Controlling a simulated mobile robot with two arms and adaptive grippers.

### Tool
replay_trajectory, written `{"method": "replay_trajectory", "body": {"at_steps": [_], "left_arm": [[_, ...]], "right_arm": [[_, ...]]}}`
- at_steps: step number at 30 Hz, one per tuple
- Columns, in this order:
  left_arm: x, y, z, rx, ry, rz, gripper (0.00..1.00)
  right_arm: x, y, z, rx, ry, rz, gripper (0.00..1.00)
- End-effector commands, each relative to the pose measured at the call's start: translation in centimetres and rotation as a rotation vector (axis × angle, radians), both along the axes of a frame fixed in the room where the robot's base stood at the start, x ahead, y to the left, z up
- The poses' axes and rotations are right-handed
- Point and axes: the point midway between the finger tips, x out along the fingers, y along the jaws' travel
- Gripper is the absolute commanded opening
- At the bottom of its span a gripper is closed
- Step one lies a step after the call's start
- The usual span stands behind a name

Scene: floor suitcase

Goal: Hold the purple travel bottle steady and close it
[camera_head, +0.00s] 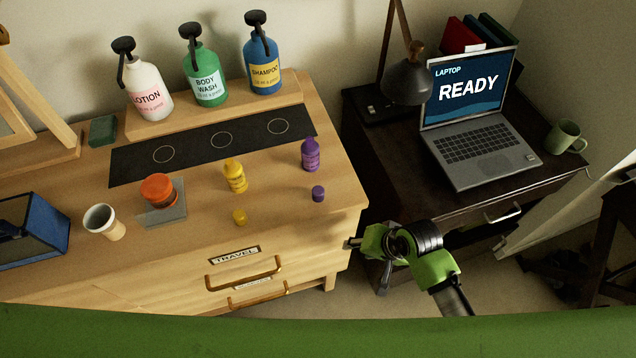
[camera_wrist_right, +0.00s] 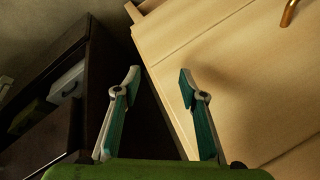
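The purple travel bottle (camera_head: 311,155) stands upright on the wooden dresser top near its right end in the head view. A small purple cap (camera_head: 318,194) lies on the dresser in front of it, apart from it. My right gripper (camera_head: 352,243) is beside the dresser's front right corner, below the top and away from bottle and cap. In the right wrist view my right gripper (camera_wrist_right: 159,84) is open with nothing between its fingers. My left gripper is in neither view.
A yellow bottle (camera_head: 235,176) and yellow cap (camera_head: 240,217) stand left of the purple ones. An orange-lidded jar (camera_head: 158,189), a cup (camera_head: 103,222) and a blue case (camera_head: 32,230) are further left. Pump bottles (camera_head: 205,76) line the back shelf. A dark desk (camera_head: 395,160) holds a laptop (camera_head: 482,145).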

Motion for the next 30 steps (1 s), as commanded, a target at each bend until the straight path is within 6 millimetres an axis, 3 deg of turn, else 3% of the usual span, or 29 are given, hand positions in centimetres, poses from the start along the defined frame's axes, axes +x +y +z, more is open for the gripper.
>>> {"method": "replay_trajectory", "body": {"at_steps": [1, 3, 11, 23, 30], "left_arm": [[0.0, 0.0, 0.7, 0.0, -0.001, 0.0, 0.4], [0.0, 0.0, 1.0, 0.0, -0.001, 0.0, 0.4], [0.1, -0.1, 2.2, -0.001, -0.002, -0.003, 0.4], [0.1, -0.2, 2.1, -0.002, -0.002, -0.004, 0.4], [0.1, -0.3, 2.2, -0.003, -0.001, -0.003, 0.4]], "right_arm": [[0.2, 0.7, 3.1, 0.019, -0.008, 0.003, 0.38], [0.0, 1.6, 6.1, 0.043, -0.007, 0.005, 0.38], [-1.5, 4.1, 15.7, 0.116, 0.006, 0.013, 0.38], [2.2, 7.7, 20.1, 0.256, 0.237, -0.23, 0.38], [5.4, 7.3, 25.2, 0.263, 0.496, -0.612, 0.38]]}}
